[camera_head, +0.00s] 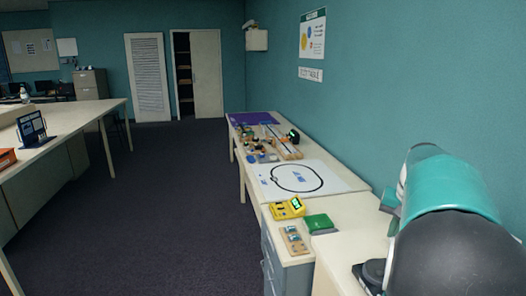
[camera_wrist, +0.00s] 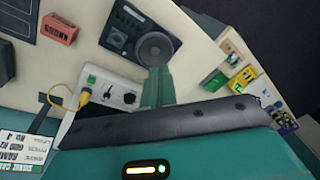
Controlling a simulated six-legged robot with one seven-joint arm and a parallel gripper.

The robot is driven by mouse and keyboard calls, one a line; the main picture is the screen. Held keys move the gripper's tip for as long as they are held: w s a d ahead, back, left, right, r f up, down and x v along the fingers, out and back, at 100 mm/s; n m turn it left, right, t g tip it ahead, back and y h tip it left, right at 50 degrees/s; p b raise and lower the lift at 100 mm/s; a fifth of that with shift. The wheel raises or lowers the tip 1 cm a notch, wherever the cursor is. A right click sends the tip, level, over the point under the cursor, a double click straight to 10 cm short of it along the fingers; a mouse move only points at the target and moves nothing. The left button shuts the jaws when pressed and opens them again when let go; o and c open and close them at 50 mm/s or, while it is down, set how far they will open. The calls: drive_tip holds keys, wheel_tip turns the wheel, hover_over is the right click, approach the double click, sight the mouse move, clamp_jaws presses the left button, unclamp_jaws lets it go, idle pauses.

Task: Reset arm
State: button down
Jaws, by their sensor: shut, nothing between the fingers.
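My arm (camera_head: 440,215), teal, white and black, fills the right side of the head view. Its gripper end cannot be made out there. In the wrist view my gripper (camera_wrist: 158,84) shows as teal fingers close together, shut and empty, above a black bar and a teal housing with a lit indicator. The fingers overlap the picture of the tabletop near a dark panel with a round disc (camera_wrist: 155,48). I cannot tell the height of the fingers above the table.
In the wrist view, a white device (camera_wrist: 112,90) with a yellow plug, an orange box (camera_wrist: 61,28) and a yellow meter (camera_wrist: 243,80) surround the fingers. In the head view, a track board (camera_head: 335,180) lies on the right-hand table. The dark floor (camera_head: 170,205) between the tables is clear.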

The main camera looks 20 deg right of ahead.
drive_tip(key=s+a+n+t, duration=0.15)
drive_tip(key=a+n, duration=0.25)
drive_tip(key=a, duration=1.1)
drive_tip(key=s+a+n+t, duration=0.1)
drive_tip(key=s+a+n, duration=0.2)
drive_tip(key=a, duration=1.2)
drive_tip(key=s+a+f+n, duration=0.2)
drive_tip(key=s+a+n, duration=0.1)
drive_tip(key=s+a, duration=0.2)
drive_tip(key=shift+s+a+f+t, duration=0.2)
drive_tip(key=shift+a+f+t, duration=0.2)
drive_tip(key=shift+a, duration=0.85)
